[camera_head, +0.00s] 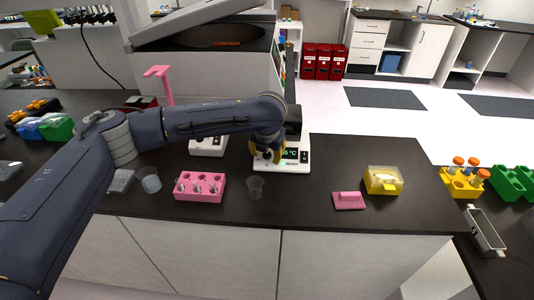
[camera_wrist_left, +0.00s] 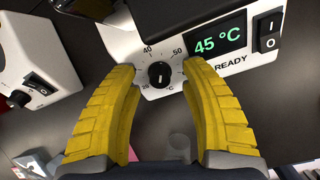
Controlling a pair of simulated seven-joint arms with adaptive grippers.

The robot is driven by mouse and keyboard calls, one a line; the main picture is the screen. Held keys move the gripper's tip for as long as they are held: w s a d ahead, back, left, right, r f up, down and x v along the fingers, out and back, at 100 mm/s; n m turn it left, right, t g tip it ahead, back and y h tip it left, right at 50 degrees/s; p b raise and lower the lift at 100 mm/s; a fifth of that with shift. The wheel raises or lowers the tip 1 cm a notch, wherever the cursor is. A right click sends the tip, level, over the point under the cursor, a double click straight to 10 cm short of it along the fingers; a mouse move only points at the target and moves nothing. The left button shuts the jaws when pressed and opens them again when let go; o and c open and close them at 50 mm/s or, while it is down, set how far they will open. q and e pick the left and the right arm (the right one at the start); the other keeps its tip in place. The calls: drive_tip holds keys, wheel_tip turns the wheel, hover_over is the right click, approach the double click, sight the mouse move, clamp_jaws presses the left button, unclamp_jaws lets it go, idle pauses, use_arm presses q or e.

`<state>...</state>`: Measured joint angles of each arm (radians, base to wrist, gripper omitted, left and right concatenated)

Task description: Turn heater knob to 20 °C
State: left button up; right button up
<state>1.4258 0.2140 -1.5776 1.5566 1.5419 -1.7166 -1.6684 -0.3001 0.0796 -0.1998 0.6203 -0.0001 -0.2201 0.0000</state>
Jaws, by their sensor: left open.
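The white heater (camera_head: 288,164) stands on the black bench, behind the small clear beaker. In the left wrist view, its black round knob (camera_wrist_left: 159,74) sits on the front panel, with a scale showing 40 and 50 around it. The heater's display (camera_wrist_left: 217,43) reads 45 °C, with READY below it. My left gripper (camera_wrist_left: 160,70) is open, its yellow fingers on either side of the knob and apart from it. In the head view my left gripper (camera_head: 266,152) is over the heater's front and hides the knob. My right gripper is not in view.
A second white device (camera_head: 208,146) stands left of the heater. A pink rack (camera_head: 200,188) and a clear beaker (camera_head: 255,188) stand in front. A pink block (camera_head: 348,201) and a yellow box (camera_head: 383,180) lie to the right. A black rocker switch (camera_wrist_left: 270,28) is right of the display.

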use_arm(q)
drive_tip(key=shift+w+f, duration=0.15)
drive_tip(key=shift+f, duration=0.2)
clamp_jaws()
idle(0.3)
